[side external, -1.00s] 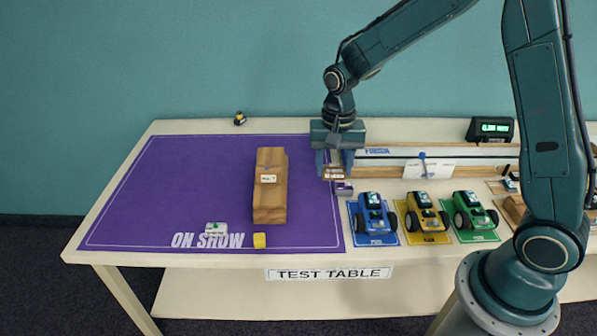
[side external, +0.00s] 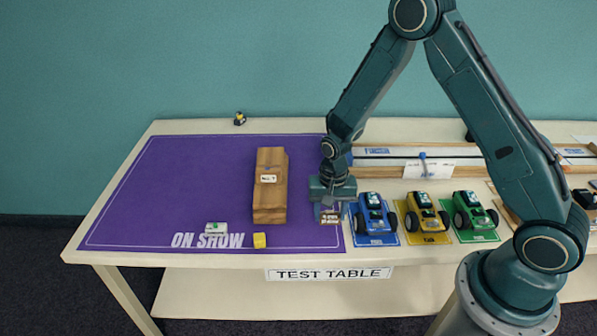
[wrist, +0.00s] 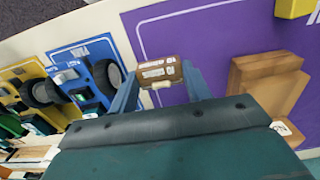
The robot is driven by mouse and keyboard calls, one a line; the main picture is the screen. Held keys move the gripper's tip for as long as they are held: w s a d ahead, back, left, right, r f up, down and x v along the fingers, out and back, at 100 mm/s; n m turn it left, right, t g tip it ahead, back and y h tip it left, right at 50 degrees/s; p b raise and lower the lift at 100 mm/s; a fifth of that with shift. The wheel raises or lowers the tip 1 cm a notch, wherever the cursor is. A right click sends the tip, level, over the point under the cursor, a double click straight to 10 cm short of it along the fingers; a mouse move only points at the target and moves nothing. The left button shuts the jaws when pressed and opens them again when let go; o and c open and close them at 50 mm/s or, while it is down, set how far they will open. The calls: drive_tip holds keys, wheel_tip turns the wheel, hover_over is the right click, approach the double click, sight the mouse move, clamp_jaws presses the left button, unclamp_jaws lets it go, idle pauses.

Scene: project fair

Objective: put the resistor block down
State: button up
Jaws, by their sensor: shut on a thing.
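The resistor block (side external: 329,218), brown with pale labels, is between the fingers of my gripper (side external: 329,213), at the right edge of the purple mat (side external: 200,170). In the wrist view my gripper (wrist: 160,85) is shut on the resistor block (wrist: 158,68), with a finger on each side and a small pale part showing on the block. The block is over or on the mat near its right border; I cannot tell whether its underside touches. The blue car (side external: 371,214) stands close to its right.
A large wooden block (side external: 270,185) stands on the mat to the left. A yellow cube (side external: 260,240) and a small white-green block (side external: 216,228) are near the front. Yellow (side external: 422,213) and green (side external: 473,215) cars stand right. The mat's left half is mostly clear.

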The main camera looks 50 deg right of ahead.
sight(330, 215)
drive_tip(key=shift+f, duration=0.2)
drive_tip(key=shift+f, duration=1.8)
drive_tip(key=shift+f, duration=0.15)
drive_tip(key=o, duration=1)
drive_tip(key=shift+c, duration=0.2)
wheel_tip(330, 215, up, 11)
drive_tip(key=shift+r, duration=0.7)
